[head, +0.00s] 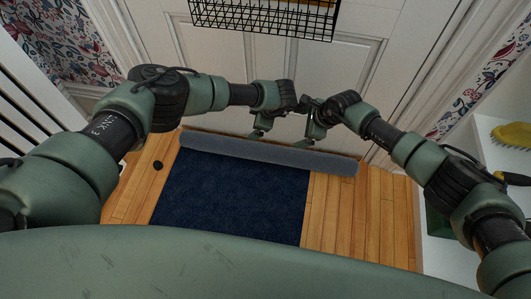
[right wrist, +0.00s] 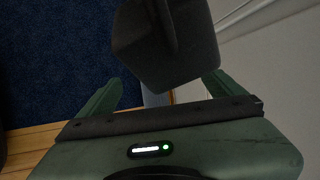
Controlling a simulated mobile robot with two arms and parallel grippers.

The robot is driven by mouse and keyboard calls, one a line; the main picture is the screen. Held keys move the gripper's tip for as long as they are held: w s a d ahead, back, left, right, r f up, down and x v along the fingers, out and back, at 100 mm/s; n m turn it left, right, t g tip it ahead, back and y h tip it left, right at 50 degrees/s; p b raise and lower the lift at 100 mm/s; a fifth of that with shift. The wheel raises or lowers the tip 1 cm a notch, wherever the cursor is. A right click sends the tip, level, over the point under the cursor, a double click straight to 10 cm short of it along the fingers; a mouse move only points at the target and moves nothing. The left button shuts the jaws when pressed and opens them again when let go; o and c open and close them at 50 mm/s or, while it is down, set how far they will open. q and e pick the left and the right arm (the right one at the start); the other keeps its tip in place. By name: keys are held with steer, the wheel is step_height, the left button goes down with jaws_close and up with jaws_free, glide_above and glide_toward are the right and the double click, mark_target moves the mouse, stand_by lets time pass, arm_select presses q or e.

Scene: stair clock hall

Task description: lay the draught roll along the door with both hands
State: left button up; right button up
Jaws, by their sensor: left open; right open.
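The draught roll (head: 225,149) is a long grey cylinder lying on the floor along the foot of the white door (head: 215,62). It crosses the far edge of the navy mat, its right end over bare boards. Whether it touches the door I cannot tell. My left gripper (head: 260,131) and right gripper (head: 308,138) are close together just above the roll's middle, both open and empty. In the right wrist view, the right gripper's fingers (right wrist: 162,92) are apart. A dark block fills much of the space beyond them, and a small pale strip shows between them.
The navy mat (head: 225,195) covers the middle of the wooden floor. A small black object (head: 158,165) lies left of it. A wire basket (head: 265,18) hangs on the door. A white shelf unit (head: 485,160) at right holds a yellow brush (head: 512,135).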

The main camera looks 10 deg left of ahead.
arm_select(q)
steer(key=shift+s+r+p, duration=0.2)
steer(key=shift+r+p, duration=0.3)
steer(key=shift+r, duration=0.6)
arm_select(e)
steer(key=v, duration=1.3)
steer(key=shift+a+r, duration=0.15)
steer(key=shift+r, duration=0.15)
